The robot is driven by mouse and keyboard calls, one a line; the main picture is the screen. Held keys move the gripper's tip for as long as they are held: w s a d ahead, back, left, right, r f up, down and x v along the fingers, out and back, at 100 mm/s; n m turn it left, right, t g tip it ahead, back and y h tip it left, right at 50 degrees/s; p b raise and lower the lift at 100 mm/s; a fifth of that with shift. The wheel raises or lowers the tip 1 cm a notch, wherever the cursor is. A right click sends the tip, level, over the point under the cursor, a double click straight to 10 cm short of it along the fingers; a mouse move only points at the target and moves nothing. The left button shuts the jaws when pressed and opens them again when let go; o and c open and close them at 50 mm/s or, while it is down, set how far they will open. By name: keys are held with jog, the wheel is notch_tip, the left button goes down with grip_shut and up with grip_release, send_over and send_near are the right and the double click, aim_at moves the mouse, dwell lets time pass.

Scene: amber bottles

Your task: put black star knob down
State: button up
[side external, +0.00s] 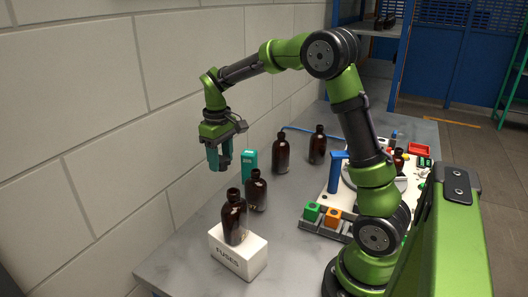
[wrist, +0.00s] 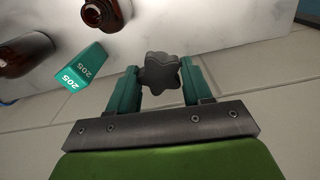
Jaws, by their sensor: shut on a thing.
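The black star knob (wrist: 160,72) is held between the two teal fingers of my gripper (wrist: 161,84) in the wrist view. The knob is in the air, apart from the table surface.
A teal box (side external: 249,165) marked 205 stands near my gripper. Amber bottles (side external: 256,191) stand around it, one (side external: 234,219) on a white FUSES box (side external: 238,253). More bottles (side external: 281,154) stand farther back. A white board (side external: 318,207) with blocks is at right. Bare table (side external: 187,259) lies at front left.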

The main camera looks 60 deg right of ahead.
jog(key=s+d+m, duration=0.1)
jog(key=s+d, duration=0.6)
jog(key=d, duration=0.4)
jog(key=m, duration=0.1)
send_over(295, 192)
notch_tip(295, 192, down, 11)
jog(key=shift+r, duration=0.2)
jog(key=shift+w+f, duration=0.1)
jog(key=shift+f, duration=2.15)
jog(key=shift+f, duration=0.1)
jog(key=o, duration=1)
